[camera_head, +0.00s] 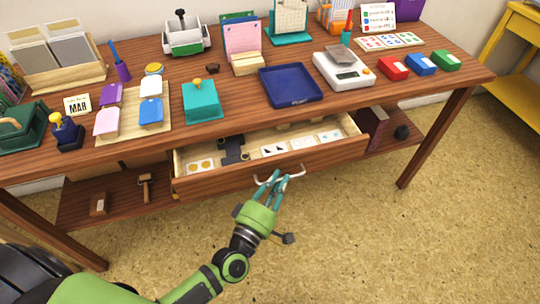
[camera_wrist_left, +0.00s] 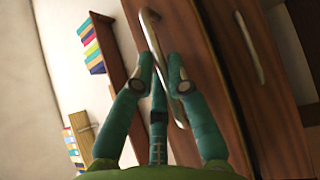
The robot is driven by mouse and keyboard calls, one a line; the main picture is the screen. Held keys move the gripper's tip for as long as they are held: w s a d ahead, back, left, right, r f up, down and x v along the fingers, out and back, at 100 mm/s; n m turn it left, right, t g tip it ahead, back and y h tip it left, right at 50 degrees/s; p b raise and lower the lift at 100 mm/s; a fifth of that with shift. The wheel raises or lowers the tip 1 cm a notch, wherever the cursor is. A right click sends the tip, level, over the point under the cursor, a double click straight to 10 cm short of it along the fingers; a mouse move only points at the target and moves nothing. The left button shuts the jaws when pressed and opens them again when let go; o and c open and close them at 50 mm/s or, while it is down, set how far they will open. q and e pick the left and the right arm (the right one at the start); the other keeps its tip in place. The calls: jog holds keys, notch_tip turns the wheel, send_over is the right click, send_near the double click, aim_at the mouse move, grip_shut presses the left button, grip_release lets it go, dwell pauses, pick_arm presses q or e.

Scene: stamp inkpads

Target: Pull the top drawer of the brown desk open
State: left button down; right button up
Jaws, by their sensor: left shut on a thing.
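The brown desk (camera_head: 140,48) stands across the head view. Its top drawer (camera_head: 215,184) is pulled partly out, so its pale inside with several cards shows from above. A pale curved handle (camera_head: 295,176) is on the drawer front. My left gripper (camera_head: 273,182) is shut on this handle, in front of the drawer. In the left wrist view, the teal fingers (camera_wrist_left: 162,75) are around the handle (camera_wrist_left: 152,28), against a brown front panel. My right gripper is not in view.
The desktop holds a blue tray (camera_head: 290,84), a white scale (camera_head: 343,70), a teal box (camera_head: 202,100) and several inkpads. A lower shelf (camera_head: 120,203) holds a small hammer (camera_head: 145,186). The floor (camera_head: 400,240) before the desk is clear. A second handle (camera_wrist_left: 250,48) shows in the wrist view.

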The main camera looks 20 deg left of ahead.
pick_arm(q)
jog(key=s+d+p, duration=0.1)
jog(key=s+d, duration=0.6)
jog(key=s, duration=0.3)
jog(key=shift+s, duration=0.2)
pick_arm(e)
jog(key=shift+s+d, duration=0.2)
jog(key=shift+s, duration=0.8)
pick_arm(q)
jog(key=c, duration=1.5)
grip_release()
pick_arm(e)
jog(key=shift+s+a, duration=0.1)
pick_arm(q)
jog(key=v, duration=1.2)
jog(key=shift+a, duration=0.1)
jog(key=shift+f, duration=0.1)
